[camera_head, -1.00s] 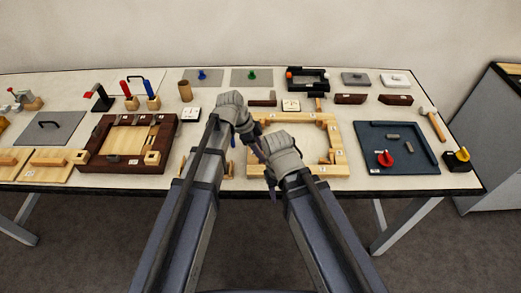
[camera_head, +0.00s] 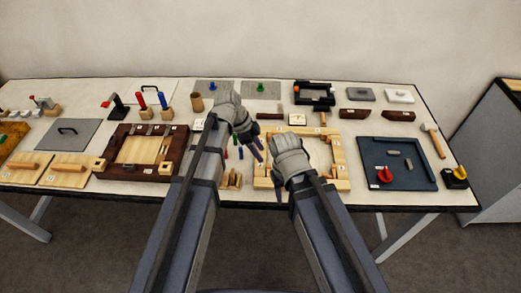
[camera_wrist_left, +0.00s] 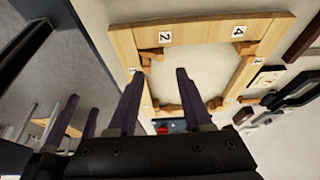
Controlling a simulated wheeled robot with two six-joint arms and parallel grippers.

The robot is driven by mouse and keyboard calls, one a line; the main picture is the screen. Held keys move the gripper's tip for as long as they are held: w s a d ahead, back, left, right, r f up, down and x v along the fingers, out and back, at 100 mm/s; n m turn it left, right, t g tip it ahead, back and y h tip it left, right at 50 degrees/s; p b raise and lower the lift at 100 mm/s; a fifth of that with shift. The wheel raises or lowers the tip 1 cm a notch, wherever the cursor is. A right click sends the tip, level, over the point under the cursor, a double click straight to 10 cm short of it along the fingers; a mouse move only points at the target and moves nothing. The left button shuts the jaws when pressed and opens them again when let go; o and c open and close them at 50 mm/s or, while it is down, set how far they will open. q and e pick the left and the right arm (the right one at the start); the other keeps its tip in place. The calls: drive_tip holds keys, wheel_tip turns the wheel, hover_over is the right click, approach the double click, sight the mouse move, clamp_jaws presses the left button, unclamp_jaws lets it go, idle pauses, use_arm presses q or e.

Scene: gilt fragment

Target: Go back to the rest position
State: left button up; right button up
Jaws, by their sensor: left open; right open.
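My left gripper (camera_head: 255,155) is open and empty, its dark purple fingers hanging over the left side of a light wooden frame (camera_head: 343,165). It also shows in the left wrist view (camera_wrist_left: 161,72), with the numbered frame (camera_wrist_left: 205,29) beyond its two fingers. My right gripper (camera_head: 279,197) is open, lower in the head view, near the front left corner of the frame. Its fingertips are small and partly hidden by the hand in the head view. Neither gripper holds anything. The two hands are close together but apart.
Left of my arms lies a dark brown wooden frame (camera_head: 113,156). Right of them is a blue-grey tray (camera_head: 408,178) with a red piece. Small pegs and blocks stand between the frames. A hammer (camera_head: 434,141) lies at the right, and a cabinet (camera_head: 497,165) stands beyond the table.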

idle(0.3)
use_arm(q)
drive_tip(key=s+a+n+y, duration=0.1)
drive_tip(key=s+n+y, duration=0.1)
drive_tip(key=s+n, duration=0.5)
drive_tip(key=s+a+f+n+y, duration=0.1)
drive_tip(key=s+n+y, duration=0.2)
drive_tip(key=s+n, duration=0.4)
drive_tip(key=shift+s+a+f+y, duration=0.25)
drive_tip(key=shift+s+f+y, duration=0.05)
drive_tip(key=shift+s, duration=0.65)
